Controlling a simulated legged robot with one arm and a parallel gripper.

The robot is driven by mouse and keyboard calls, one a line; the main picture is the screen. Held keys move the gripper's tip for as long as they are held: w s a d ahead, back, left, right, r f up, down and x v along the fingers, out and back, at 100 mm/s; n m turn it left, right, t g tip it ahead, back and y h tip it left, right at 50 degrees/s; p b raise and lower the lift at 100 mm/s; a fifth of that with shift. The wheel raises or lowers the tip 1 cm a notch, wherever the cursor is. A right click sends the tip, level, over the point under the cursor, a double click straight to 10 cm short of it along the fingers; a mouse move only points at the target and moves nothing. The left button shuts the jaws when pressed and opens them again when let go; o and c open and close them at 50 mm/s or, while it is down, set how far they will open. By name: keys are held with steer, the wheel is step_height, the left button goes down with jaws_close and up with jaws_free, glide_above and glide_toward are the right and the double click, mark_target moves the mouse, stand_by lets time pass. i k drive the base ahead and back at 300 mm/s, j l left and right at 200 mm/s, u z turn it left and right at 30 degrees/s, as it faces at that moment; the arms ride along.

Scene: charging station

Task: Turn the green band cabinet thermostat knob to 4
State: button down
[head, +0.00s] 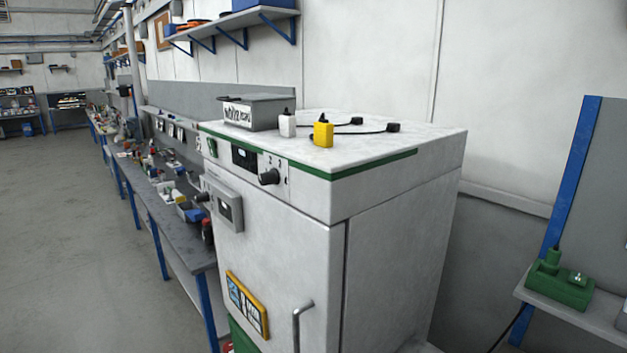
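The white cabinet (282,262) with a green band (372,165) along its top edge stands in the middle of the head view. Its dark round thermostat knob (269,177) sits on the upper front panel, on a pale dial plate with markings around it. The markings are too small to read surely, so I cannot tell the knob's setting. My gripper is not in view.
A grey box (255,113), a white plug (287,125) and a yellow plug (323,133) sit on the cabinet top. A grey box with a small knob protrudes below the panel (226,206). A cluttered workbench (150,187) runs along the left; floor further left is clear.

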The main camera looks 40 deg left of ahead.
mark_target(272, 176)
steer(key=u, duration=1.85)
